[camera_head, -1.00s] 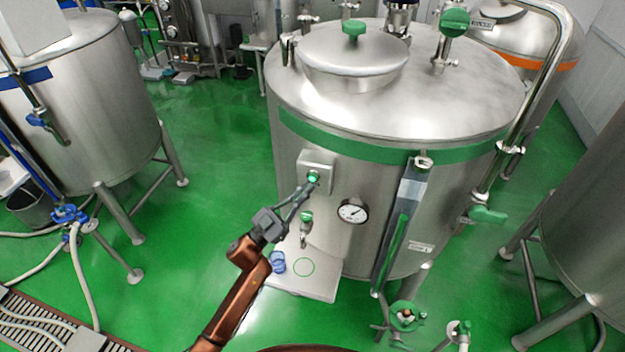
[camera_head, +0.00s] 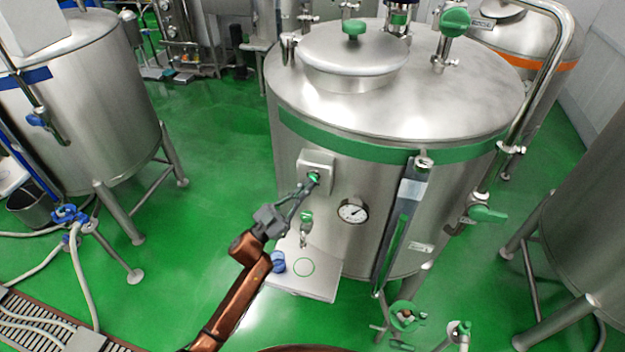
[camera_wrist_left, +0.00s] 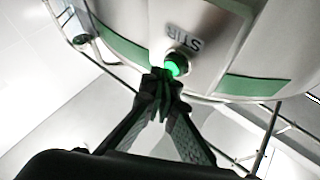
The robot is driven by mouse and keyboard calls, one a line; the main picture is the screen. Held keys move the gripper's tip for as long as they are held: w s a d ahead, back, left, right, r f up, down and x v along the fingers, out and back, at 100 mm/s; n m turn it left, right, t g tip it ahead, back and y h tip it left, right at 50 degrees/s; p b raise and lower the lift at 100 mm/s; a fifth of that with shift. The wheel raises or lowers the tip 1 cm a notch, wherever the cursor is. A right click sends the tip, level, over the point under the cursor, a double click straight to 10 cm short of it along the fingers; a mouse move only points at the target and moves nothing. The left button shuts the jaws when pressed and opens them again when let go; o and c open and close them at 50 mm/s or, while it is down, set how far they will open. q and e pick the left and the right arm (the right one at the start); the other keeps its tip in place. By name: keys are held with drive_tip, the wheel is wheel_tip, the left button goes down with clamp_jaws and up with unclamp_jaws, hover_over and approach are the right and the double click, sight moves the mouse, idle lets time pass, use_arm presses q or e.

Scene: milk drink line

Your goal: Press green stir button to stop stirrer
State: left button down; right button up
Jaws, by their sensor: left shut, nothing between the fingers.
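The green stir button (camera_head: 316,176) is on a square metal box (camera_head: 318,160) on the front of the steel tank (camera_head: 440,120) with the green band. In the left wrist view the button (camera_wrist_left: 173,67) shows bright green beside the STIR label (camera_wrist_left: 184,40). My left gripper (camera_head: 309,187) is shut and empty, its fingertips at the button. In the left wrist view the fingertips (camera_wrist_left: 161,82) overlap the button's lower edge; I cannot tell whether they press it. My right gripper is not in view.
A dial gauge (camera_head: 353,211) and a small green-handled tap (camera_head: 306,217) sit close to my left gripper. Below is a shelf (camera_head: 315,284) with a blue item (camera_head: 278,263). A sight tube (camera_head: 402,225) stands further right. Green floor is open to the left.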

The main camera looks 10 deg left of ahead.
use_arm(q)
drive_tip(key=shift+w, duration=0.3)
idle(0.5)
drive_tip(key=shift+s+p, duration=0.45)
drive_tip(key=shift+s, duration=0.5)
drive_tip(key=s+p, duration=0.2)
drive_tip(key=s, duration=0.4)
drive_tip(key=shift+a, duration=0.1)
idle(1.2)
